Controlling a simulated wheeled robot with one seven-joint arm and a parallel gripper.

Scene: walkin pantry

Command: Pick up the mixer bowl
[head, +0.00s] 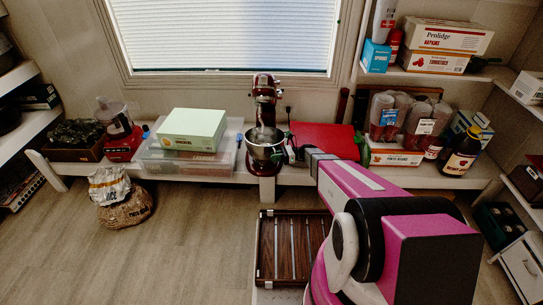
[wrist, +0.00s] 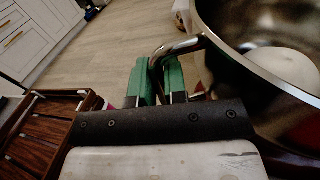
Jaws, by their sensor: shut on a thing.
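The mixer bowl (head: 264,151) is a shiny metal bowl on the dark red stand mixer (head: 265,88), on the low shelf below the window. In the wrist view the bowl (wrist: 230,45) fills the upper right, with its handle (wrist: 178,47) curving out to the left. My gripper (head: 290,155) reaches the bowl's right side in the head view. In the wrist view my gripper's green fingers (wrist: 160,80) are shut on the handle. The bowl appears upright, beneath the mixer head. I cannot tell whether it is still seated on its base.
A red box (head: 325,137) lies right of the mixer. A clear bin (head: 185,160) with a pale green box (head: 193,130) stands left.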

